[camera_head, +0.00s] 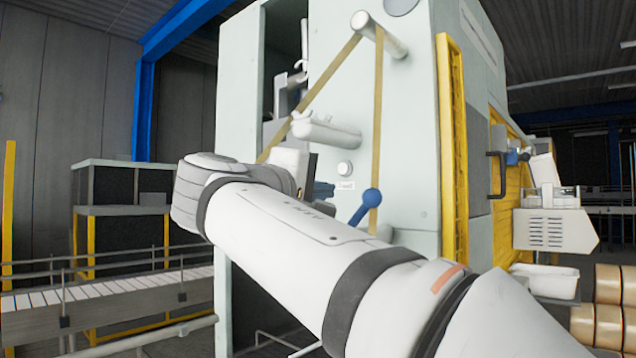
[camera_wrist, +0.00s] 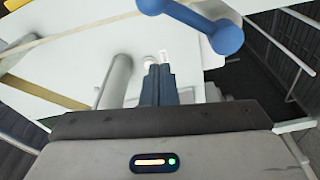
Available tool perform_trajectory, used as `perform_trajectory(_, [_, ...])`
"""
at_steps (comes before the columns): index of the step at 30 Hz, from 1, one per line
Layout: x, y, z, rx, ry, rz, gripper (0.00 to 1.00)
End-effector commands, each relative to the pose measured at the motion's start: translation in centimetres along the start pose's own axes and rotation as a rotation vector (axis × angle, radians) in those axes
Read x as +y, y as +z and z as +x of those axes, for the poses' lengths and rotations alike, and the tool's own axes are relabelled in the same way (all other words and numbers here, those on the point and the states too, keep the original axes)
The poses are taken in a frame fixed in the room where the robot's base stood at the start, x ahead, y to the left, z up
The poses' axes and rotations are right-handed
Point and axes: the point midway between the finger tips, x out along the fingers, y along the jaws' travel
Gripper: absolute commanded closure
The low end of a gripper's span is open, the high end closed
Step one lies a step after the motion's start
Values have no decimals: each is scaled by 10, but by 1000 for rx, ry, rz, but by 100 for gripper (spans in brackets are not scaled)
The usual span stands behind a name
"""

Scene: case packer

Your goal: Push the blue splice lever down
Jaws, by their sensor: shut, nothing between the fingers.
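The blue splice lever (camera_head: 364,206) is on the pale front panel of the machine. Its round knob is at the upper right and its shaft slants down to the left in the head view. In the wrist view the lever (camera_wrist: 227,37) is at the top, its knob right of the fingertips. My gripper (camera_head: 328,190) is to the left of the lever in the head view, apart from it in the picture. My gripper's blue fingers (camera_wrist: 159,70) are together and empty in the wrist view. My arm hides part of the panel below the lever.
A tan tape web (camera_head: 377,110) runs over a top roller (camera_head: 378,34) and down behind the lever's knob. Another roller (camera_head: 326,133) sticks out above my gripper. A small round button and white label are on the panel nearby. A conveyor (camera_head: 110,305) stands at left.

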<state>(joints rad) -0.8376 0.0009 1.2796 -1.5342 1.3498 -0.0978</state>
Motion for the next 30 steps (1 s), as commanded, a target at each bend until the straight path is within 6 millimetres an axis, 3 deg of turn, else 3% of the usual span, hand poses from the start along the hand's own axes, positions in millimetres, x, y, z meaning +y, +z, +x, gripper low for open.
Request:
perform_trajectory(5, [4,3,42,-10,1,0,100])
perform_trajectory(9, [2,24,29,-5,0,1,100])
perform_trajectory(15, [1,38,24,-6,1,1,100])
perform_trajectory(30, [0,42,24,-7,2,7,100])
